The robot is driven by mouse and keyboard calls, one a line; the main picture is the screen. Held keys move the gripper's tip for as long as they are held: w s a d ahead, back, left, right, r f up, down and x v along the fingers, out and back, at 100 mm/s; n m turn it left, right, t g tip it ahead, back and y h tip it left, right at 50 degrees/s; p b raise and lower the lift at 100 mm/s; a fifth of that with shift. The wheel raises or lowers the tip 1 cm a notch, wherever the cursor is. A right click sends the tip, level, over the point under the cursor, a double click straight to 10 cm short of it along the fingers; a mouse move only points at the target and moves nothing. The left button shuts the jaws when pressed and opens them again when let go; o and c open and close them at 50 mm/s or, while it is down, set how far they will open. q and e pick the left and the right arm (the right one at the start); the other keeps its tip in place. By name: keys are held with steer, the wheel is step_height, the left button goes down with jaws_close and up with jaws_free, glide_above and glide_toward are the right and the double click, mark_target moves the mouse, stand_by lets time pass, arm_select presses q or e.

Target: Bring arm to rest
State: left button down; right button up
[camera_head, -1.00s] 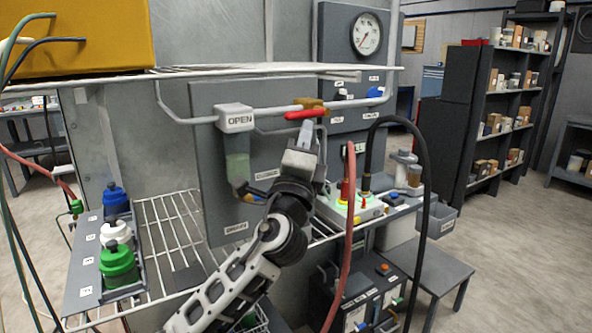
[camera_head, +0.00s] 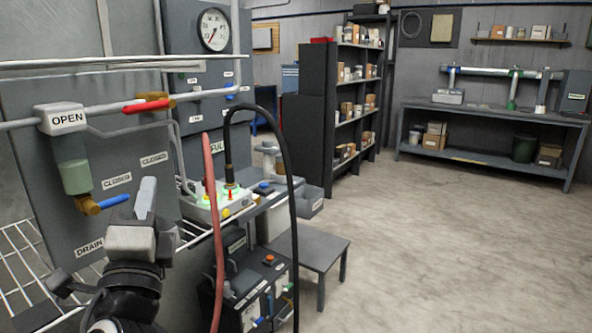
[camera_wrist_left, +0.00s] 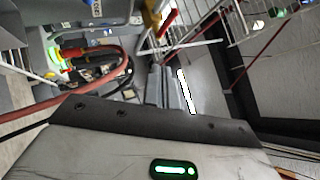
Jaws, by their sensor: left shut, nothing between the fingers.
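My left gripper (camera_head: 146,198) is in the head view at the lower left, pointing up, its fingers together with nothing between them. It stands in front of the grey panel (camera_head: 40,200), just right of the blue drain handle (camera_head: 113,201) in the picture; I cannot tell whether they touch. The red valve handle (camera_head: 148,106) on the upper pipe is above the gripper and apart from it. In the left wrist view the gripper's housing (camera_wrist_left: 150,150) fills the lower part. My right gripper is in neither view.
A red hose (camera_head: 215,230) and a black hose (camera_head: 292,220) hang just right of the gripper. A wire rack (camera_head: 25,265) lies at the left. A grey stool (camera_head: 310,250) stands right of the hoses. The floor (camera_head: 450,230) further right is clear.

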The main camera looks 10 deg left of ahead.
arm_select(q)
steer(key=s+d+f+n+g+h, duration=0.1)
steer(key=d+f+n+g+h, duration=0.2)
steer(key=f, duration=0.9)
steer(key=s+d+f+n+g+h, duration=0.1)
steer(key=d+f+n+g+h, duration=0.2)
steer(key=f, duration=0.8)
steer(key=s+d+f+n+g+h, duration=0.2)
steer(key=s+f+n+g, duration=0.1)
steer(key=s+f, duration=0.3)
steer(key=s+d+f+n+g+h, duration=0.2)
steer(key=s+f+n, duration=0.4)
steer(key=f, duration=0.3)
steer(key=shift+s+d+f+g+p, duration=0.15)
steer(key=shift+s+d+g+p, duration=0.15)
steer(key=shift+s+d+g, duration=0.35)
steer(key=shift+a, duration=0.1)
